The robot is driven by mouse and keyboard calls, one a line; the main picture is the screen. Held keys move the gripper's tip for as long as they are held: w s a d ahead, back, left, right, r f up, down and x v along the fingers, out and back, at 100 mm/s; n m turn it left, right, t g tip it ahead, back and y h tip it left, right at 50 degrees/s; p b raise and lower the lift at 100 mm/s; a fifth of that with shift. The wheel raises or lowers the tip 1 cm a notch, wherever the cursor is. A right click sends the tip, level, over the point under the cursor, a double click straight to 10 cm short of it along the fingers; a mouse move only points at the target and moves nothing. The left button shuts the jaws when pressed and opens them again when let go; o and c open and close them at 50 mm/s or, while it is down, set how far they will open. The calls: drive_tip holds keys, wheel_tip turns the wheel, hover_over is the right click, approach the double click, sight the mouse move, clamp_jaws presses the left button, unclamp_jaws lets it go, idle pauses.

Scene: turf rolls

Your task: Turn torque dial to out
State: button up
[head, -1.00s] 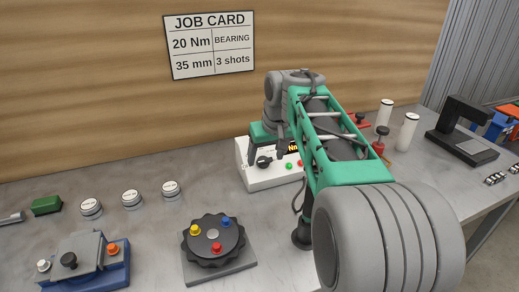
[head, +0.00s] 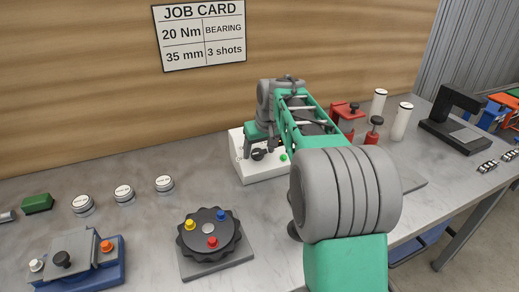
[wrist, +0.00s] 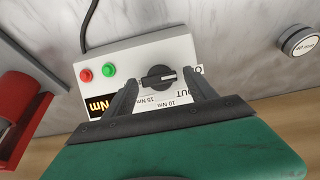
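The torque dial is a black knob (wrist: 158,77) with a pale pointer line, on a white box (wrist: 128,62). My gripper (wrist: 161,78) is open, with one finger on each side of the knob and gaps visible between. In the head view my gripper (head: 261,148) is over the front of the white box (head: 262,173), and the dark dial (head: 258,155) shows beside the fingers.
The box has a red button (wrist: 85,75), a green button (wrist: 108,70) and an Nm display (wrist: 101,105). A red clamp (head: 347,110) stands right of it. A job card (head: 200,33) reads 20 Nm.

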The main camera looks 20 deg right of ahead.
drive_tip(key=c, duration=1.2)
drive_tip(key=shift+r+p, duration=0.1)
drive_tip(key=shift+p, duration=0.25)
drive_tip(key=shift+d+r+m+y+p, duration=0.15)
drive_tip(key=shift+m+y+p, duration=0.15)
drive_tip(key=shift+m+p, duration=0.65)
drive_tip(key=m+p, duration=0.2)
drive_tip(key=shift+y+p, duration=0.4)
drive_tip(key=shift+d+f+m+t+y+p, duration=0.15)
drive_tip(key=shift+m+t+y+p, duration=0.2)
drive_tip(key=shift+m+p, duration=0.65)
drive_tip(key=shift+d+f+m+t+y+p, duration=0.1)
drive_tip(key=shift+m+t+y+p, duration=0.2)
drive_tip(key=shift+m+p, duration=0.65)
drive_tip(key=shift+a, duration=0.1)
drive_tip(key=o, duration=1.3)
drive_tip(key=shift+s, duration=0.1)
